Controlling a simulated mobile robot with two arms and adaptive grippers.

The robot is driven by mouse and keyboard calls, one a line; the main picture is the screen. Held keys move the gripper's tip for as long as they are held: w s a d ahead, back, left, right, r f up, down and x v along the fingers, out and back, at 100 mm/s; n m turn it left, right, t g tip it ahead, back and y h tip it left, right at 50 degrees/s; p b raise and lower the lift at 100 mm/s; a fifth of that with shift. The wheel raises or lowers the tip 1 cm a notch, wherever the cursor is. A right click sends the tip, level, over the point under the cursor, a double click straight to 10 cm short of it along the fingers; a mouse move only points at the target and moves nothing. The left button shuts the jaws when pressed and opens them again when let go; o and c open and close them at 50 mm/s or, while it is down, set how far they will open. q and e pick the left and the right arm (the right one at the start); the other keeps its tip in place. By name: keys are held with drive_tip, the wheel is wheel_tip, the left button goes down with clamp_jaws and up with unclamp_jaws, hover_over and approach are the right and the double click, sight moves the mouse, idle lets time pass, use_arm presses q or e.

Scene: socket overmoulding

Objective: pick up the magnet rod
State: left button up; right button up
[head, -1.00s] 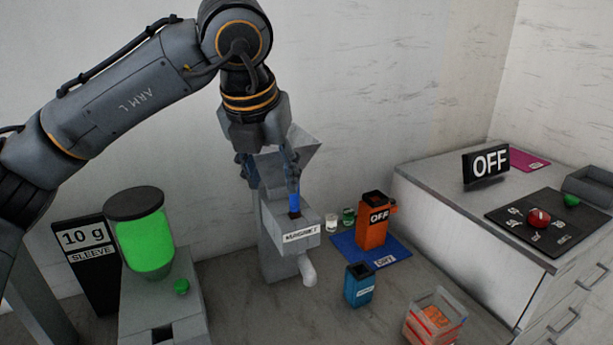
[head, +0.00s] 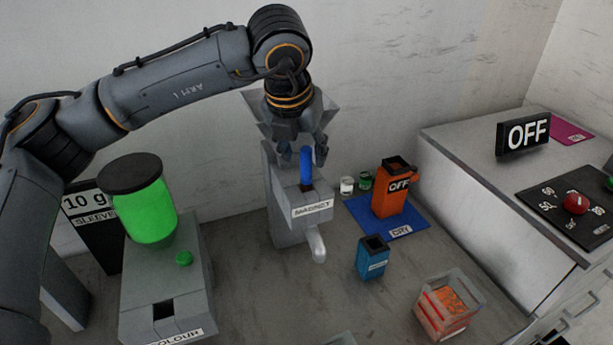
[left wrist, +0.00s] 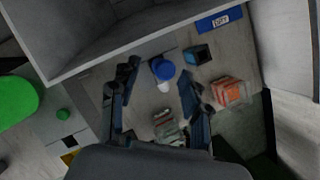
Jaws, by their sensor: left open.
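The magnet rod (head: 306,166) is a blue, round-topped rod standing upright in the slot of the grey unit labelled MAGNET (head: 284,204). In the left wrist view the rod's blue top (left wrist: 163,70) shows from above, between the two fingers. My left gripper (head: 308,158) is open above and around the rod's top in the head view, with the fingers apart from it. It also shows open in the left wrist view (left wrist: 157,82). My right gripper is not in view.
An orange OFF container (head: 391,196) stands on a blue DRY mat (head: 412,222). A blue cup (head: 372,262) and a clear box with orange contents (head: 432,327) stand in front. A green hopper (head: 148,217) stands left. The grey hopper wall (left wrist: 110,45) is close to my gripper.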

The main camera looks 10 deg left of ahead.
sight(306, 168)
use_arm(q)
drive_tip(key=p+x, duration=0.2)
drive_tip(key=x, duration=0.2)
drive_tip(key=shift+s+d+f, duration=0.1)
drive_tip(key=shift+s+f, duration=0.05)
drive_tip(key=shift+f, duration=0.35)
clamp_jaws()
